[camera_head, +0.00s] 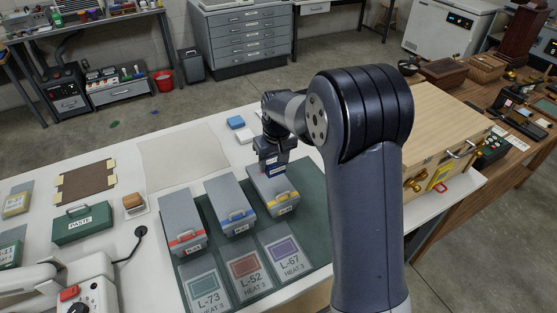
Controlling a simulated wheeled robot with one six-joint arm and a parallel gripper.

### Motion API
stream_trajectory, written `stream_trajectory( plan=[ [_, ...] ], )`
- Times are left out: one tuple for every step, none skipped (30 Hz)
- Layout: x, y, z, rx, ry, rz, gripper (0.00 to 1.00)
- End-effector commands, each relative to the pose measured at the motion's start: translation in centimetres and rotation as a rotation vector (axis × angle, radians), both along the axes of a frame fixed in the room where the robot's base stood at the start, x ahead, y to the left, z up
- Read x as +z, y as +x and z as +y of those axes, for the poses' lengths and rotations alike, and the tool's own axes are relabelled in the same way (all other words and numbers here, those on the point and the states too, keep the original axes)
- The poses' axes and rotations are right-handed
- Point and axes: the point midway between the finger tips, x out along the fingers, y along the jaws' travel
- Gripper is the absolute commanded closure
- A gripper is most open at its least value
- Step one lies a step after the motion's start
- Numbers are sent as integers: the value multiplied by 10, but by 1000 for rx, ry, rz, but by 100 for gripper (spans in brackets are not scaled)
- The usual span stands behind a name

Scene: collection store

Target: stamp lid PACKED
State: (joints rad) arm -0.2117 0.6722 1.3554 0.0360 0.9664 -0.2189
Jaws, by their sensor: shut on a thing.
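My gripper (273,158) is above the far end of the rightmost grey box (269,190), which has a yellow band. It is shut on a small dark blue block with a pale label (277,171), which looks like a stamp. Its underside is hidden, so I cannot tell whether it touches the lid. A grey box with a blue band (228,202) and one with a red band (180,222) stand to the left, lids closed. I cannot read PACKED anywhere. A wooden crate (434,118) stands to the right, partly behind my arm.
Cards marked L-73 (206,291), L-52 (246,274) and L-67 (284,256) lie before the boxes on a green mat (316,222). A green PASTE box (82,225), a small tray with a brown block (133,201) and a pale sheet (183,156) are left and behind.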

Motion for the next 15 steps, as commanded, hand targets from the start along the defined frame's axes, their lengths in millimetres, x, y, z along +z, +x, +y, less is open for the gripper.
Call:
stream_trajectory(
  plan=[
    [-6, 0, 0, 0, 0, 1, 62],
    [-8, 0, 0, 0, 0, 1, 62],
    [-12, 0, 0, 0, 0, 1, 62],
    [-14, 0, 0, 0, -1, 2, 62],
    [-17, -1, 0, 0, 0, 2, 62],
    [-22, -1, 0, 0, 0, 2, 62],
    [-25, -1, 0, 0, 0, 2, 62],
    [-29, -1, 0, 0, 0, 2, 62],
    [-33, -1, 0, 0, 0, 2, 62],
    [-37, -1, 0, 0, 0, 2, 62],
    [-40, -1, 0, 0, 0, 2, 62],
    [-44, -1, 0, 0, 0, 2, 62],
    [-47, -1, 0, 0, 0, 2, 62],
    [-49, -1, 0, 0, 0, 2, 62],
    [-52, -1, 0, 0, 0, 2, 62]
  ],
)
